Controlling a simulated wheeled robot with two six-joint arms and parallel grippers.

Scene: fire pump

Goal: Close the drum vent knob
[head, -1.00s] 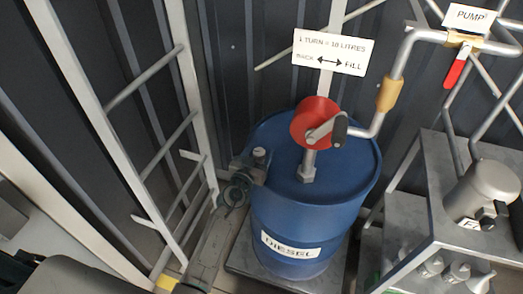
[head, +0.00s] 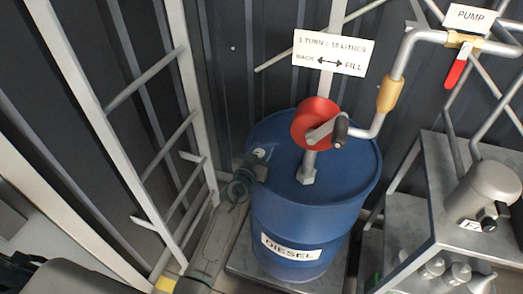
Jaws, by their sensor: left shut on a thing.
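The blue diesel drum (head: 300,225) stands upright on a low grey plate. The vent knob (head: 259,152) is a small pale cap at the left rear of the drum's lid. My left gripper (head: 260,164) reaches in from the lower left over the drum's rim and is shut on the vent knob. Its dark fingers and wrist hide most of the knob and its base. How far the knob is turned cannot be told. My right gripper is not in view.
A red crank pump (head: 312,124) with a black handle (head: 341,130) rises from the lid. A pipe leads to a red-handled valve (head: 455,73). A metal rack (head: 430,190) stands right, a ladder-like frame (head: 190,110) left.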

